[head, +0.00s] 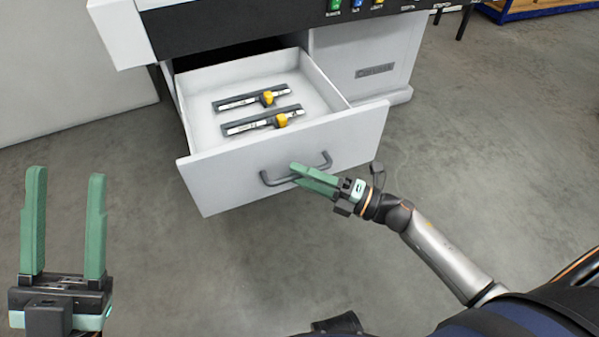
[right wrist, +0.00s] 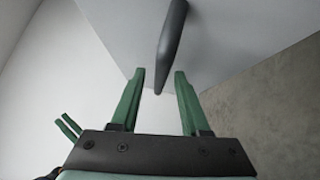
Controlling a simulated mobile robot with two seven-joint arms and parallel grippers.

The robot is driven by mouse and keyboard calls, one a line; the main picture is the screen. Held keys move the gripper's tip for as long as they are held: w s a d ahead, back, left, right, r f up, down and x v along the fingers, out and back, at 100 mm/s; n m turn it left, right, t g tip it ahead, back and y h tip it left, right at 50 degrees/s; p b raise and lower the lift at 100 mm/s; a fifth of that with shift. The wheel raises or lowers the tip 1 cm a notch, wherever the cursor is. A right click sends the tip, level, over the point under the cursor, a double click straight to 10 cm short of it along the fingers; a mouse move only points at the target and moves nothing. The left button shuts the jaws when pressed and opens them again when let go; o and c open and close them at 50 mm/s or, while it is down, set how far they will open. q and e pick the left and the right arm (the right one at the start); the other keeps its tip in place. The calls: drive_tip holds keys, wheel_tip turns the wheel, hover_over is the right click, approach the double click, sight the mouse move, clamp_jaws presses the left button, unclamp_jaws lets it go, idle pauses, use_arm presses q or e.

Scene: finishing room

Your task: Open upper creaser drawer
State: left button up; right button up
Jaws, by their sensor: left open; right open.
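The white creaser drawer (head: 290,150) is pulled out from the machine, and its inside shows. Its dark grey bar handle (head: 296,169) is on the front panel. My right gripper (head: 297,172) is at the handle in the head view, with its green fingers over it. In the right wrist view, the handle (right wrist: 172,45) lies ahead of and between the open green fingers (right wrist: 158,80); I cannot tell whether they touch it. My left gripper (head: 67,175) is open and empty at the lower left, away from the drawer.
Two dark bars with yellow parts, one nearer (head: 262,121) and one farther (head: 251,98), lie in the drawer. The white creaser body (head: 365,50) stands behind it, with a black button panel (head: 390,6) on top. Grey floor (head: 480,150) is clear to the right.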

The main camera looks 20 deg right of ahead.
drive_tip(key=p+v, duration=0.1)
drive_tip(key=v, duration=1)
drive_tip(key=shift+s+d, duration=0.25)
drive_tip(key=shift+d, duration=0.05)
